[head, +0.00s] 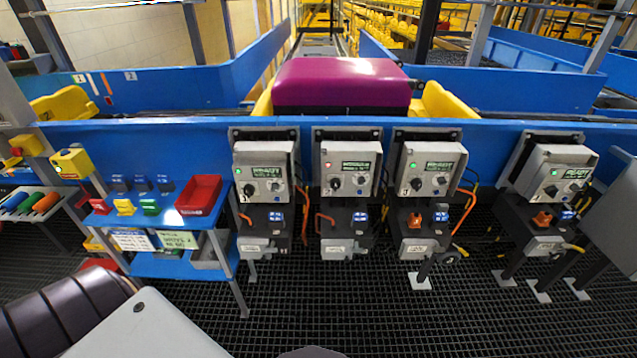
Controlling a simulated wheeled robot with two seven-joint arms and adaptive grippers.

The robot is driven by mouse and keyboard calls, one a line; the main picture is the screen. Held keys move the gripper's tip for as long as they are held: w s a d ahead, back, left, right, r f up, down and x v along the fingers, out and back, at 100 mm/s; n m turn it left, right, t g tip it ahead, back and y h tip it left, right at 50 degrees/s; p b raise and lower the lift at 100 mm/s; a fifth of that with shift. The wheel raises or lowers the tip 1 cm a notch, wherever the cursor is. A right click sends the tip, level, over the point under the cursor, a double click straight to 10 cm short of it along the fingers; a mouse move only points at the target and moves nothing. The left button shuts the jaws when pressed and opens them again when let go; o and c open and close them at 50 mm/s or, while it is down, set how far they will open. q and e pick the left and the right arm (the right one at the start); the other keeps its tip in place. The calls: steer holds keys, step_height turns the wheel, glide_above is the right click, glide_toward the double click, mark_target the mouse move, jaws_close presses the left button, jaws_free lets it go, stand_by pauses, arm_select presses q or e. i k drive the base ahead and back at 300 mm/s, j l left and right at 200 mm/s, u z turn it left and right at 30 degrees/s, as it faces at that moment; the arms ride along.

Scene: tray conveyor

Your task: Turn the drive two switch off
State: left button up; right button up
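Several grey drive control boxes hang in a row on the blue conveyor side. The second box from the left (361,189), which I take for drive two, has a small display (356,166), a red light (328,166) and a dark rotary knob (335,183). The knob's exact setting is too small to tell. Below it is a dark switch unit (340,222) with a blue tag (360,217) and an orange-red handle or cable at its left. Neither gripper is in view.
Boxes one (263,165), three (430,165) and four (556,175) flank it; three and four have orange pieces below. A blue bench (160,222) with a red bin (199,195) stands left. A magenta suitcase (340,85) sits on the conveyor. Open grating floor lies in front.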

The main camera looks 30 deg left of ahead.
mark_target(336, 183)
steer(key=i+l+u, duration=0.55)
steer(key=l+u, duration=0.25)
steer(key=i+l+u, duration=0.15)
steer(key=l+u, duration=0.15)
steer(key=l, duration=0.2)
